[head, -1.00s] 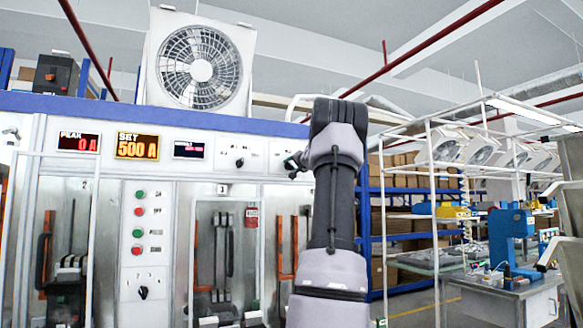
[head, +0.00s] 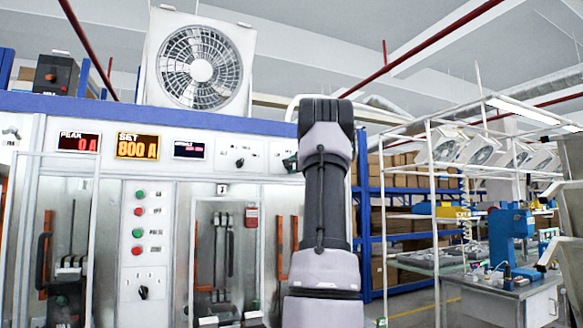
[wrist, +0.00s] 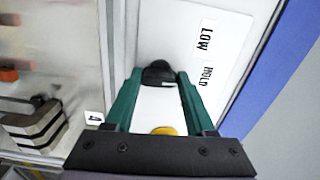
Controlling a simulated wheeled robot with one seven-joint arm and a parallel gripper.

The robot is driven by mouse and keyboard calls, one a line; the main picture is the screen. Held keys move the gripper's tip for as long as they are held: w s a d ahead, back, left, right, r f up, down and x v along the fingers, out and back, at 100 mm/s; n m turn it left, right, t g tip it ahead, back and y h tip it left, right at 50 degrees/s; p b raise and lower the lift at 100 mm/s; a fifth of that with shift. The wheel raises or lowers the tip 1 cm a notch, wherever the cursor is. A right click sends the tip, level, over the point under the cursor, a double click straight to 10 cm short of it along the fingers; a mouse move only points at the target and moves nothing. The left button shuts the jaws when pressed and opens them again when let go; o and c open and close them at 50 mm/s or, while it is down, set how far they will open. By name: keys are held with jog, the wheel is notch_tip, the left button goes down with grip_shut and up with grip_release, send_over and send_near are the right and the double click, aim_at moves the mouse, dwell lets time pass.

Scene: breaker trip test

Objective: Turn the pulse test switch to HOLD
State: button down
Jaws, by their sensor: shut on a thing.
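The pulse test switch shows in the wrist view as a black knob (wrist: 158,71) on the white panel. My gripper (wrist: 159,76) has its green fingers on both sides of the knob and is shut on it. Printed labels LOW (wrist: 204,39) and HOLD (wrist: 208,77) are on the panel to the right of the knob. I cannot tell which label the knob points to. In the head view my gripper (head: 290,161) shows only as a small dark green part at the panel's right end, and my arm hides the switch.
The cabinet's SET display (head: 137,146) reads 800 A and the PEAK display (head: 79,143) reads 0 A. Another black knob (head: 240,162) sits left of my gripper. Glass-fronted bays lie below. A fan (head: 201,67) stands on top. A blue shelf rack (head: 400,225) is to the right.

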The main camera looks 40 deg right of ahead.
jog(key=shift+f+m, duration=0.1)
jog(key=shift+m, duration=0.3)
jog(key=shift+c, duration=1.2)
grip_release()
jog(key=shift+s, duration=0.15)
jog(key=v, duration=1)
jog(key=shift+s, duration=0.25)
jog(key=shift+a, duration=0.15)
